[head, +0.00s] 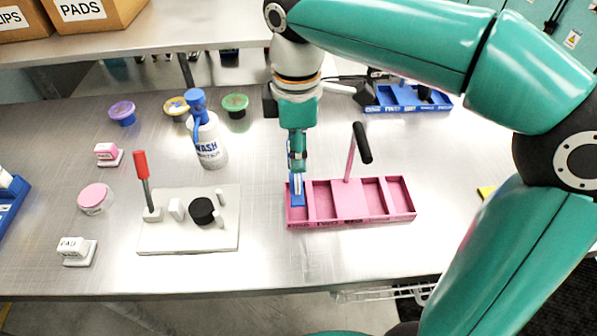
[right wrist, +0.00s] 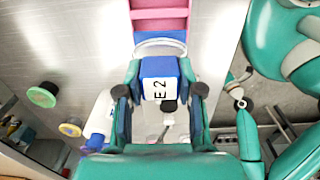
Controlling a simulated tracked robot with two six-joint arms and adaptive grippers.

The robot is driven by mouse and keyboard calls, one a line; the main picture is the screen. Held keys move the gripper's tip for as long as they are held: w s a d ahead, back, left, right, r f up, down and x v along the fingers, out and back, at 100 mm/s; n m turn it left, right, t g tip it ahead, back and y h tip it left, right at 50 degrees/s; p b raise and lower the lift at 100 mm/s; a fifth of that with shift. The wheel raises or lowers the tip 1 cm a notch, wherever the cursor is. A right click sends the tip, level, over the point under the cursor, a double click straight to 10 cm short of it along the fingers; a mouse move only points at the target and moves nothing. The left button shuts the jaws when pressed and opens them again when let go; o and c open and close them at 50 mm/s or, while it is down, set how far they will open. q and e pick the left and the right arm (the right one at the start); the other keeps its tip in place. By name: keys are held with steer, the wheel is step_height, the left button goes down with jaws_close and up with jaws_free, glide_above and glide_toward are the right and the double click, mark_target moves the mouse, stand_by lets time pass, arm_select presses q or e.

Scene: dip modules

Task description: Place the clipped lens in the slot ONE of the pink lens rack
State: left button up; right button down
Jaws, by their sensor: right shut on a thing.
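The pink lens rack (head: 350,213) stands on the steel table, with several compartments in a row and a black-handled post rising from its middle. Small labels run along its front and are hard to read. My right gripper (head: 297,163) points down at the rack's left end, shut on a blue clip (head: 297,188). The clip is upright at the leftmost compartment; I cannot tell whether it touches the floor there. In the right wrist view the clip (right wrist: 160,68) reads "E 2", with a clear lens (right wrist: 160,48) beyond it, toward the rack (right wrist: 160,15). My left gripper is not visible.
A white plate (head: 175,235) with a red-handled lever stands left of the rack. The white wash bottle (head: 208,145) is behind it. A blue rack (head: 400,100) lies at the back right. Lidded cups stand at the back left. The table in front of the pink rack is clear.

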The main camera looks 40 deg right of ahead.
steer(key=shift+s+f+b, duration=0.1)
steer(key=shift+f+b, duration=0.2)
steer(key=shift+f, duration=2.35)
steer(key=shift+f, duration=0.1)
steer(key=c, duration=0.7)
jaws_free()
steer(key=shift+c, duration=0.2)
steer(key=shift+r, duration=0.2)
step_height(320, 180, up, 12)
steer(key=shift+f+p, duration=0.1)
steer(key=shift+p, duration=0.95)
